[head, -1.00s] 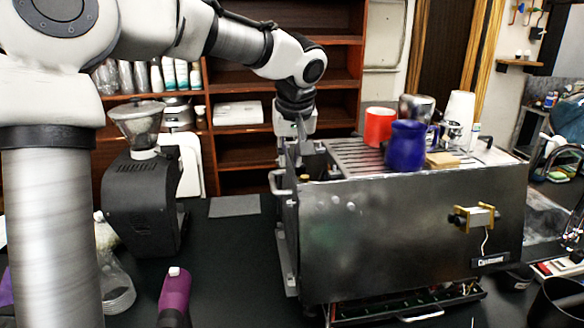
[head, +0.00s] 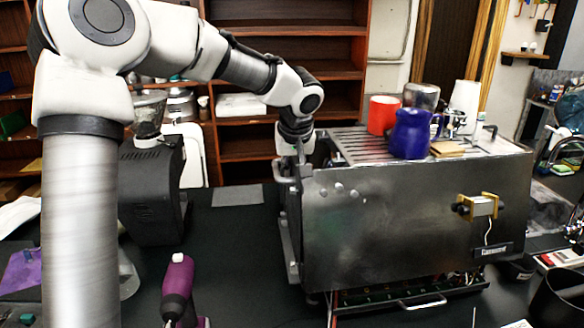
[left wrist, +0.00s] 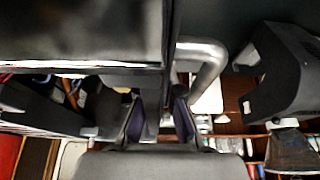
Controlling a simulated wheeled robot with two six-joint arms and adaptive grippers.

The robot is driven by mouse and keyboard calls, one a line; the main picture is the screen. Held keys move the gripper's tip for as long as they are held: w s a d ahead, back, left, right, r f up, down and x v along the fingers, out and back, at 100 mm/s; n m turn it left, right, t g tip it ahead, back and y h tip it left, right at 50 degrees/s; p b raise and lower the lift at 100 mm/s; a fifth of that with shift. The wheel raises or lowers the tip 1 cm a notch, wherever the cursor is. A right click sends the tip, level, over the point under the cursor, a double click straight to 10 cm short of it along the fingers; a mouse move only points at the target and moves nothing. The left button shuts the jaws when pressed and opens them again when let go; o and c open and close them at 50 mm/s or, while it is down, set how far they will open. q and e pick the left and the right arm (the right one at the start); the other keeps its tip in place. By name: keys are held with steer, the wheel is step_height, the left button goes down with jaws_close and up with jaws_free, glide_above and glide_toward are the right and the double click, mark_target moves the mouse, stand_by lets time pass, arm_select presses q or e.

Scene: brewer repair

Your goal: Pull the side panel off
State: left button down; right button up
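The espresso machine (head: 400,225) stands on the dark counter. Its side panel (head: 288,235) is the upright grey plate at its left end, seen nearly edge-on in the head view, with a metal handle (head: 284,181). In the left wrist view the handle (left wrist: 205,62) sticks out to the right of the plate edge. My left gripper (head: 301,158) points down at the panel's top edge. In the wrist view its two fingers (left wrist: 160,122) stand apart on either side of the panel's edge line. Firm contact cannot be made out. My right gripper is not in view.
A red cup (head: 382,114), a blue pitcher (head: 410,133) and other vessels stand on the machine's top. A black grinder (head: 152,190) stands left of the machine. A purple tool (head: 178,278) is in front. Counter between grinder and panel is mostly clear, with a grey mat (head: 238,195).

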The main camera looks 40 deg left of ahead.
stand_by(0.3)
arm_select(q)
steer(key=shift+s+a+r+b, duration=0.2)
steer(key=shift+s+a+b, duration=0.6)
steer(key=shift+s+b, duration=0.1)
steer(key=shift+s+a, duration=0.1)
steer(key=shift+s+a+r, duration=0.1)
steer(key=shift+a, duration=0.05)
